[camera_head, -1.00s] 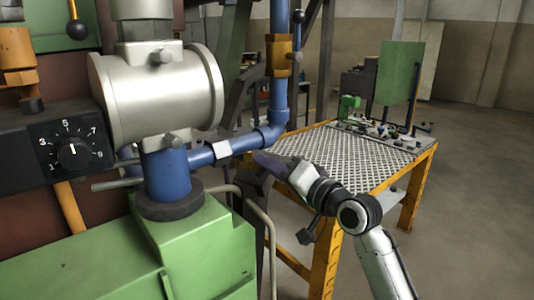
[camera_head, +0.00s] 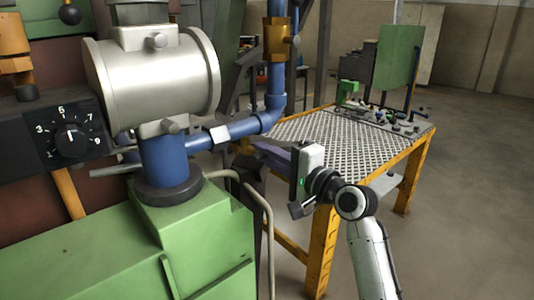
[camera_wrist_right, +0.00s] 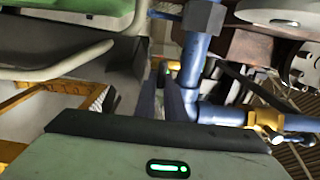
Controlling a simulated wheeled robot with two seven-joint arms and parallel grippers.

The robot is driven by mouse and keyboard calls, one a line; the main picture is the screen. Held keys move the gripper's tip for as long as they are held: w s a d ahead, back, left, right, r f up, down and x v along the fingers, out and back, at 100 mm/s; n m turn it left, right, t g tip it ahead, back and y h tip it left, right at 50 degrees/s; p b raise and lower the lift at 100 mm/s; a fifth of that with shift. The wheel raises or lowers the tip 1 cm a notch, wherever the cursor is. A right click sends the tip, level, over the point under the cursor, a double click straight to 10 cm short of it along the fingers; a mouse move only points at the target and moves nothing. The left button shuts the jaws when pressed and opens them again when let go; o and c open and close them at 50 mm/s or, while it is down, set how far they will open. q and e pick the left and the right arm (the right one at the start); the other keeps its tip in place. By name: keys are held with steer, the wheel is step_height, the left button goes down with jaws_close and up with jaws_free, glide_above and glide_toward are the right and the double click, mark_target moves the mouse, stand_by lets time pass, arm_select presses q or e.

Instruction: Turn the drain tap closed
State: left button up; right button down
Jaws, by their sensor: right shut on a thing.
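My right gripper (camera_head: 258,145) points left at the low blue pipe, just below its elbow. Its body now stands upright. In the right wrist view its two dark fingers (camera_wrist_right: 161,88) are shut on a small dark knob-like part (camera_wrist_right: 163,72), which looks like the drain tap's handle. The fingers hide most of the tap in the head view, so its angle cannot be read. My left gripper is not in view.
A blue pipe (camera_head: 243,128) with an elbow runs from the grey valve body (camera_head: 150,75). A green machine housing (camera_head: 195,240) is at left. A yellow-framed table (camera_head: 420,160) stands behind my right arm.

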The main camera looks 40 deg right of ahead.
stand_by(0.4)
steer(key=c, duration=1.8)
jaws_free()
steer(key=shift+c, duration=0.2)
steer(key=s+b, duration=0.1)
steer(key=s, duration=0.9)
steer(key=shift+s+d+b, duration=0.15)
steer(key=shift+d+b, duration=0.15)
steer(key=shift+d, duration=0.1)
